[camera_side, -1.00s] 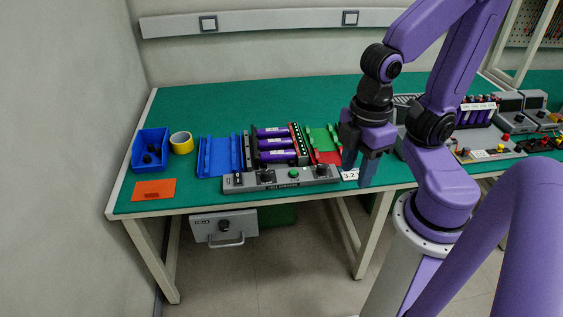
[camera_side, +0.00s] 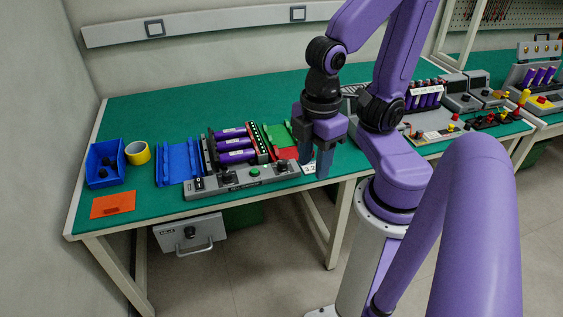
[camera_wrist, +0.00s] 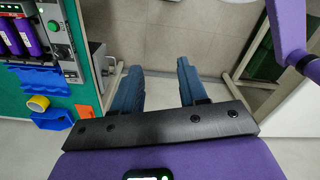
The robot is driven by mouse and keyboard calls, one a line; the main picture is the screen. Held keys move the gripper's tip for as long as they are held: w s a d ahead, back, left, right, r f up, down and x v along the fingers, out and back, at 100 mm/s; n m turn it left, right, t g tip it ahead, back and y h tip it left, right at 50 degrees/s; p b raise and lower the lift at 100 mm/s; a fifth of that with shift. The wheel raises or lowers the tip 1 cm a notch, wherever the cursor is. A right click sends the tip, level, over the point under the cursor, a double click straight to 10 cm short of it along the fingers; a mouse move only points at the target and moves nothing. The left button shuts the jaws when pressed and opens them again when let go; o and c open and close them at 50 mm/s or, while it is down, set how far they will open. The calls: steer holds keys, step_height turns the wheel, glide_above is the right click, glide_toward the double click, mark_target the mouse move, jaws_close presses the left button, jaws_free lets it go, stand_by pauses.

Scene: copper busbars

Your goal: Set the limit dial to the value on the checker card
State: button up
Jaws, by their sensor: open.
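The checker (camera_side: 240,181) is a long grey panel at the bench's front edge, with black knobs and a green button. One black knob (camera_side: 281,167) is at its right end; I cannot tell which knob is the limit dial or read its setting. A white card (camera_side: 309,170) lies to the right of the checker, partly hidden by my fingers; its print is too small to read surely. My gripper (camera_side: 315,172) is open and empty above the front edge, right of the checker. In the wrist view the checker (camera_wrist: 58,38) is at upper left, apart from my gripper (camera_wrist: 159,68).
Purple cells (camera_side: 236,144) lie behind the panel. A blue holder (camera_side: 178,164), yellow tape roll (camera_side: 138,153), blue bin (camera_side: 105,166) and orange card (camera_side: 113,204) lie to the left. A drawer (camera_side: 190,233) hangs below the bench. The bench's rear is clear.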

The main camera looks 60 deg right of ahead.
stand_by(0.7)
steer(key=o, duration=1.1)
steer(key=shift+w+m, duration=0.3)
steer(key=shift+w, duration=0.05)
steer(key=w+d+r+m, duration=0.1)
steer(key=w+d+m, duration=1.2)
steer(key=w+m, duration=0.55)
steer(key=s+d+m, duration=0.4)
steer(key=d+m, duration=0.6)
steer(key=s+d+m, duration=0.4)
steer(key=d+m, duration=0.5)
steer(key=m, duration=0.2)
steer(key=shift+n, duration=0.25)
step_height(320, 180, down, 10)
steer(key=shift+d+r, duration=0.1)
steer(key=shift+r, duration=0.15)
